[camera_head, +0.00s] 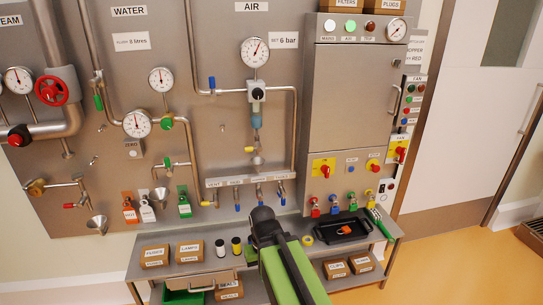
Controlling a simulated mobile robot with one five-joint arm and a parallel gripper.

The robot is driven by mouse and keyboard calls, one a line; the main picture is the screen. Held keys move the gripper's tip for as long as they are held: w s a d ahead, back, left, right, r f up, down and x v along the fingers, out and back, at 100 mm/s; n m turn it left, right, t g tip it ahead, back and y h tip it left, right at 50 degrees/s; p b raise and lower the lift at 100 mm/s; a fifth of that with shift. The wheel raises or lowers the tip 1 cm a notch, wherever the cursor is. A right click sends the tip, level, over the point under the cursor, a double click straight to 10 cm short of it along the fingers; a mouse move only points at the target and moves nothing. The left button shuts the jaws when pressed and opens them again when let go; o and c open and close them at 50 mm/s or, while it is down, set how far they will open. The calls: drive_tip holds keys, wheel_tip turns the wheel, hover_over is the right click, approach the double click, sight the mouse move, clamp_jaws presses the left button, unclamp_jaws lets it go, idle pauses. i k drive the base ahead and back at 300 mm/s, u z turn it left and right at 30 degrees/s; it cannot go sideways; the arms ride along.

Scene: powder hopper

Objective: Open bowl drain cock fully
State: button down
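The blue-grey air filter bowl (256,119) hangs below a regulator on the AIR panel, upper middle. Beneath it is a small fitting with a yellow lever (250,149), which looks like the bowl drain cock. The lever points left, roughly level; its exact setting is too small to tell. A small cup (257,160) sits just under it. My gripper (262,213) is at the lower middle, at the end of my green arm, below the cock in the picture and apart from it. Its fingers are hard to make out, and I cannot tell whether it is open.
A manifold (236,181) with several blue-handled taps lies between the cock and my gripper in the picture. The pipe (294,125) runs down right of the bowl. A grey cabinet (350,110) stands to the right. The bench (205,267) below holds boxes and a black tray (343,230).

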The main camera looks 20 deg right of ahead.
sight(259, 147)
drive_tip(key=u, duration=0.05)
drive_tip(key=k, duration=0.35)
drive_tip(key=z, duration=0.15)
drive_tip(key=i, duration=0.5)
drive_tip(key=u, duration=1.8)
drive_tip(key=k, duration=0.85)
drive_tip(key=z, duration=0.55)
drive_tip(key=i, duration=0.95)
drive_tip(key=z, duration=0.05)
